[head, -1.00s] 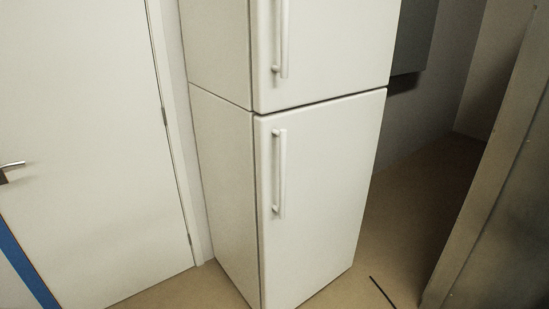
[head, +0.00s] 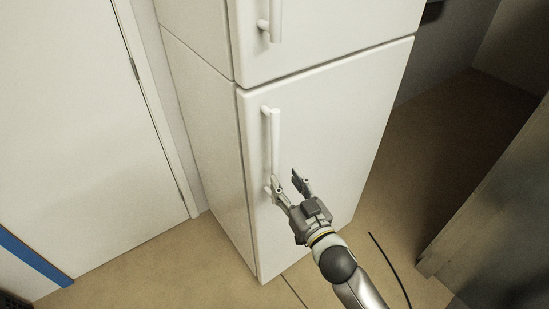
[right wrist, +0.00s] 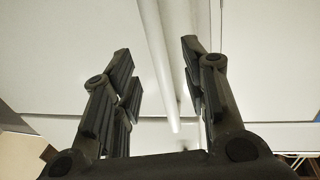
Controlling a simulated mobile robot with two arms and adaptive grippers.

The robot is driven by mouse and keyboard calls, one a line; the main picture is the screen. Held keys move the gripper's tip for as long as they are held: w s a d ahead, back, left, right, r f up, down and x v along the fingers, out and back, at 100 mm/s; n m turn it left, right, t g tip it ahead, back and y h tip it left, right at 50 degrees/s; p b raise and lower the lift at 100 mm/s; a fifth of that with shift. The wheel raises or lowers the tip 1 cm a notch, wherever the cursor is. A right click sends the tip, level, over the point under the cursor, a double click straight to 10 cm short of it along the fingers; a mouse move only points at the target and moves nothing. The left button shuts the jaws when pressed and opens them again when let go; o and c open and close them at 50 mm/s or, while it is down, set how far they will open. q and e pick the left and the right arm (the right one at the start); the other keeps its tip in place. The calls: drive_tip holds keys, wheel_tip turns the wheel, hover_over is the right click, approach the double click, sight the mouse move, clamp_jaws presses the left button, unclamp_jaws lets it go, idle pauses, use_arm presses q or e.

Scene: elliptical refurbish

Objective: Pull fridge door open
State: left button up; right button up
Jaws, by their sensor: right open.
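The white fridge has a lower door (head: 335,130) and an upper door (head: 330,30), and both look shut. The lower door's vertical bar handle (head: 275,140) is near its left edge. My right gripper (head: 288,180) is open in front of the lower door, at the handle's lower end. In the right wrist view the white handle bar (right wrist: 168,65) shows between the open fingers (right wrist: 158,62), nearer the right finger. I cannot tell whether a finger touches it. My left gripper is not in view.
A white room door (head: 80,130) with a blue stripe (head: 30,255) at its lower left is left of the fridge. A grey panel (head: 500,210) stands at the right. Tan floor (head: 410,140) is open between the fridge and the panel.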

sight(277, 167)
drive_tip(key=x, duration=0.5)
drive_tip(key=shift+w+p, duration=0.3)
drive_tip(key=shift+p, duration=0.1)
drive_tip(key=shift+x, duration=1.2)
drive_tip(key=shift+w+f, duration=0.1)
drive_tip(key=shift+f, duration=0.05)
drive_tip(key=shift+c, duration=0.8)
drive_tip(key=c, duration=0.5)
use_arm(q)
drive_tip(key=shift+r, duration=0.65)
use_arm(e)
clamp_jaws()
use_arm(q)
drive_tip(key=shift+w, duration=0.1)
